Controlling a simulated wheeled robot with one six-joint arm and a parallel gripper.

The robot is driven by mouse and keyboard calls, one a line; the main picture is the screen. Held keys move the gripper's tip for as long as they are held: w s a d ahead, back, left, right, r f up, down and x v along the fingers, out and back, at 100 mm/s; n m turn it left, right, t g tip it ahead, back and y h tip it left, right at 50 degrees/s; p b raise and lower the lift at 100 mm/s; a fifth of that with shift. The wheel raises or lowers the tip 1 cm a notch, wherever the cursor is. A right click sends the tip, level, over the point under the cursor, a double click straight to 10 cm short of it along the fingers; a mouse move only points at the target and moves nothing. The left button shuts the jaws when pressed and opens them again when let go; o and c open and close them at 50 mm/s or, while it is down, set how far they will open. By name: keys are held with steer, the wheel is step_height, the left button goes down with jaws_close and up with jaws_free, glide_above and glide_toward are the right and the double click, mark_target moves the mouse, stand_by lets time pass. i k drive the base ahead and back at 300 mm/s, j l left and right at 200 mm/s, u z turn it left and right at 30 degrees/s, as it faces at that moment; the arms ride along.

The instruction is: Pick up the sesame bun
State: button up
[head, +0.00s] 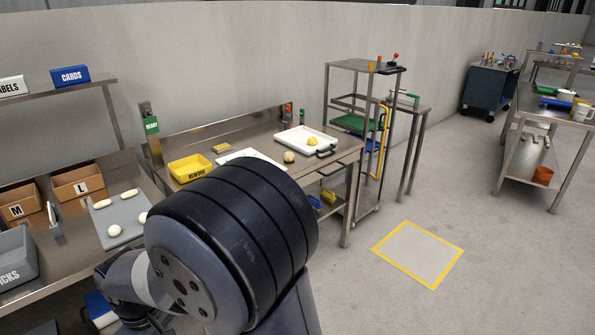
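A round tan bun (289,157) sits on the steel table near its front edge, between two white trays. A round yellowish bun (312,141) lies in the right white tray (290,140). I cannot make out sesame seeds on either, so I cannot tell which is the sesame bun. Several pale dough pieces, two round and two long, lie on a grey board (124,211) on the left bench. My dark arm link fills the lower middle and hides part of the table and the left white tray (236,155). My gripper is not in view.
A yellow rework bin (188,168) stands at the table's left. Boxes marked M (24,203) and L (78,183) and a grey bin (16,262) crowd the left bench. A metal rack (362,68) stands right of the table. Floor around the yellow-outlined square (418,253) is clear.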

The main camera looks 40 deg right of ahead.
mark_target(289, 156)
steer(key=i+l+z, duration=0.2)
steer(key=i+l, duration=0.2)
steer(key=i+l+z, duration=0.15)
steer(key=i+l, duration=0.25)
steer(key=i+l+z, duration=0.2)
steer(key=i+l, duration=0.2)
steer(key=i+l+z, duration=0.15)
steer(key=i+l, duration=0.15)
steer(key=i, duration=0.2)
steer(key=i+l+z, duration=0.2)
steer(key=i, duration=0.25)
steer(key=i+l+z, duration=0.15)
steer(key=i, duration=0.35)
